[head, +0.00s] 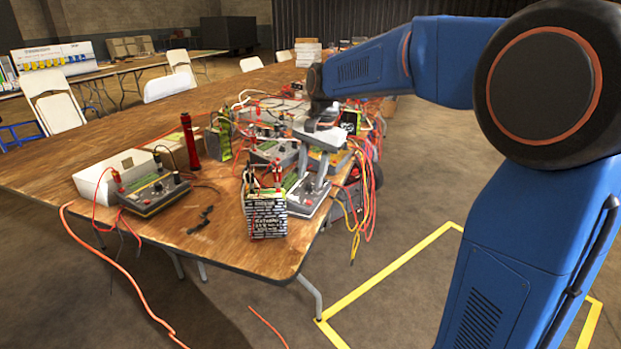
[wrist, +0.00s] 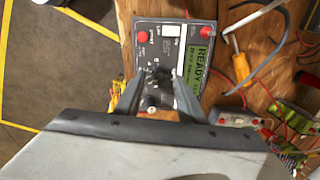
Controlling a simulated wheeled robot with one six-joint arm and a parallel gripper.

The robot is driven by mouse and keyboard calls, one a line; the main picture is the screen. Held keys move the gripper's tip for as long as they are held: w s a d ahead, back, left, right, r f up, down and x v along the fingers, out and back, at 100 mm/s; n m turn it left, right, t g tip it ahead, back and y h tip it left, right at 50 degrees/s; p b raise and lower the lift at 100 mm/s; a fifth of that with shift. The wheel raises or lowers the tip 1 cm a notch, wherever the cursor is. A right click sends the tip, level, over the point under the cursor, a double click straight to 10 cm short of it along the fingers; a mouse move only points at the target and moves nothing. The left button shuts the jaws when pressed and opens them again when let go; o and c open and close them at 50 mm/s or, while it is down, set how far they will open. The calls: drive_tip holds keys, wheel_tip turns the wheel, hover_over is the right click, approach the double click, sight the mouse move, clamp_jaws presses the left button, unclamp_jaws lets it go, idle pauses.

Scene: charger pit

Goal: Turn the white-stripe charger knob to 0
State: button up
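A grey charger (wrist: 183,32) with a white patch (wrist: 168,31) on its panel lies under my gripper in the wrist view. Its green display (wrist: 202,62) reads READY. A dark knob (wrist: 162,76) shows between the fingertips; its pointer setting is too small to read. My gripper (wrist: 159,82) points down with its two fingers apart, one on each side of the knob. I cannot tell whether they touch it. In the head view my gripper (head: 313,184) is over the charger (head: 307,204) at the table's right edge, and the fingers partly hide the panel.
A black-and-white patterned battery (head: 266,218) stands left of that charger. Another charger (head: 155,194) sits farther left by a white box (head: 112,172) and a red torch (head: 189,141). Tangled cables (head: 366,175) hang over the table's right edge.

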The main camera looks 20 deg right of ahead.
drive_tip(key=shift+w+f, duration=0.1)
drive_tip(key=shift+f, duration=0.6)
drive_tip(key=shift+c, duration=0.5)
clamp_jaws()
drive_tip(key=shift+n, duration=3)
drive_tip(key=shift+o, duration=0.5)
unclamp_jaws()
